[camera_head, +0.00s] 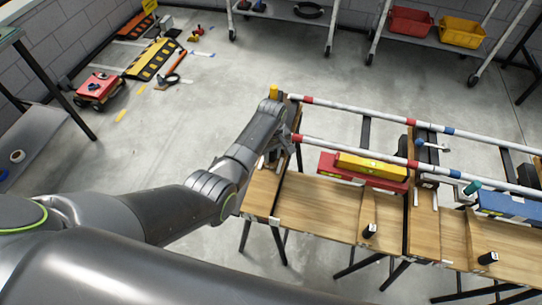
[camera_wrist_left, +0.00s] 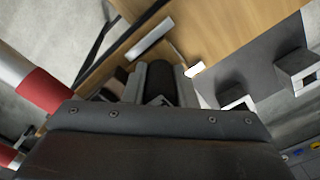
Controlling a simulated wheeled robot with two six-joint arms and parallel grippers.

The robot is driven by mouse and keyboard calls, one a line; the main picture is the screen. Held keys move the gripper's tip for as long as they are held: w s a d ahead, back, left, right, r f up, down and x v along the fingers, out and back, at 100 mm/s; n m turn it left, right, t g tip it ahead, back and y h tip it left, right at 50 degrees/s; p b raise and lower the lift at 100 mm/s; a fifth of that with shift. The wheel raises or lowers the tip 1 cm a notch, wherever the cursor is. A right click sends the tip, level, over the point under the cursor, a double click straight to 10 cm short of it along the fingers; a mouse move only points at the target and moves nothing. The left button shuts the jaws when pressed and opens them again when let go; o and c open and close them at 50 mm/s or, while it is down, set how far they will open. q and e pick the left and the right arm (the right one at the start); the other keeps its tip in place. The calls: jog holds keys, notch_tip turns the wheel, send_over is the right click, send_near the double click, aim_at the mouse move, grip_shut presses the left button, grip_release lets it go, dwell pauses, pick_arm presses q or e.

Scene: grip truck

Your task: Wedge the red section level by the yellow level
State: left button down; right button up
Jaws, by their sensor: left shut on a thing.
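The yellow level (camera_head: 371,166) lies along the top of the red section (camera_head: 362,178), on the wooden bench beside the pipe rails. My left gripper (camera_head: 286,147) is at the bench's left end, left of and apart from the red section. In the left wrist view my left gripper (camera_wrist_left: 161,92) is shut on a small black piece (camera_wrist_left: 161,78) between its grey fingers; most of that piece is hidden. Two small black pieces with pale ends stand on the bench, one near the middle (camera_head: 370,231) and one further right (camera_head: 488,258). My right gripper is not seen.
Red-and-white pipe rails (camera_head: 345,147) run along the bench's far side. A blue toolbox-like block (camera_head: 508,207) sits at the right. The bench top (camera_head: 325,208) in front of the red section is mostly clear. A red cart (camera_head: 99,88) stands on the floor.

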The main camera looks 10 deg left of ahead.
pick_arm(q)
jog(key=shift+w+r, duration=0.15)
jog(key=shift+w, duration=0.05)
jog(key=c, duration=1.3)
grip_release()
jog(key=shift+o, duration=1)
jog(key=shift+s, duration=0.15)
jog(key=shift+c, duration=0.4)
jog(key=o, duration=0.4)
jog(key=shift+c, duration=0.2)
